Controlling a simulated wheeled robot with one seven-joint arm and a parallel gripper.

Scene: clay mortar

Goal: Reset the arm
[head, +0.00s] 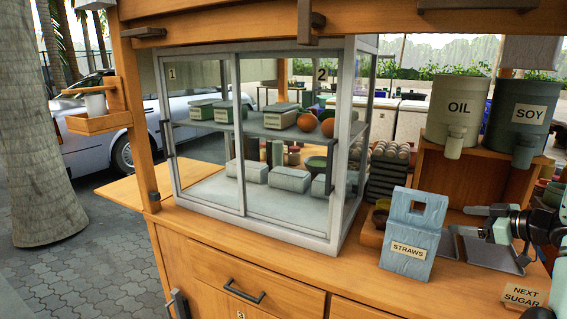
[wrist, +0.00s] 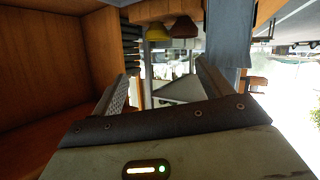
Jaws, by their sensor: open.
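My gripper (head: 482,222) is at the right edge of the head view, above the counter and to the right of the blue straws holder (head: 408,240). In the wrist view my gripper (wrist: 166,74) shows its two fingers apart, with nothing seen held between them. Part of my arm is cut off by the right edge of the head view.
Metal trays (head: 485,255) lie on the counter near my gripper. Oil (head: 457,105) and soy (head: 515,118) containers stand on a wooden shelf (head: 443,178) behind. A glass cabinet (head: 285,205) stands left. A "Next Sugar" sign (head: 523,295) is in front.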

